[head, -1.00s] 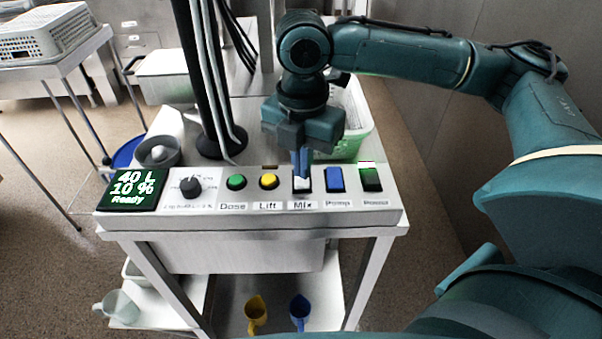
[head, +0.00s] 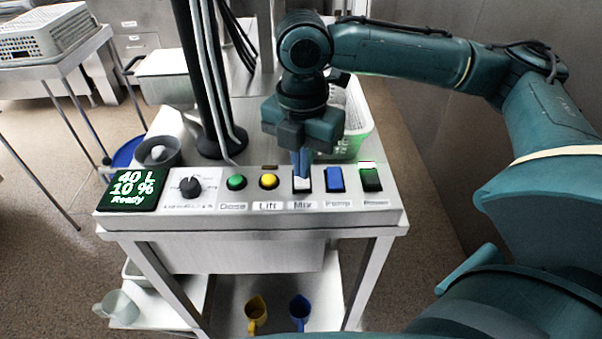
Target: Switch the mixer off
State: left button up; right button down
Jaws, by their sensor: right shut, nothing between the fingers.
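The control panel (head: 245,213) runs along the front of the machine. Its Mix switch (head: 302,187) is a rocker with a white lower part, above the "Mix" label. My right gripper (head: 302,176) is shut and empty, pointing down with its blue fingertips at the Mix switch. The fingers hide the upper part of the switch, and I cannot tell whether they touch it or which way it is tipped. The display (head: 132,189) reads 40 L, 10 %, Ready. My left gripper is not in view.
Left of the Mix switch are a dial (head: 190,187), a green Dose button (head: 236,182) and a yellow Lift button (head: 268,181). Right of it are a blue Pump switch (head: 336,180) and a green Power switch (head: 371,177). A black column (head: 205,80) and a perforated basket (head: 352,115) stand behind.

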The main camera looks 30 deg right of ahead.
aim_at(302, 182)
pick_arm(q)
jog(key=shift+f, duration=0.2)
pick_arm(e)
jog(key=shift+f, duration=1.05)
dwell(0.7)
jog(key=shift+r+p, duration=1.05)
jog(key=shift+p, duration=0.15)
jog(key=shift+r+p, duration=0.7)
jog(key=shift+p, duration=0.25)
jog(key=shift+r+p, duration=0.7)
jog(key=shift+p, duration=0.2)
jog(key=shift+r, duration=1.05)
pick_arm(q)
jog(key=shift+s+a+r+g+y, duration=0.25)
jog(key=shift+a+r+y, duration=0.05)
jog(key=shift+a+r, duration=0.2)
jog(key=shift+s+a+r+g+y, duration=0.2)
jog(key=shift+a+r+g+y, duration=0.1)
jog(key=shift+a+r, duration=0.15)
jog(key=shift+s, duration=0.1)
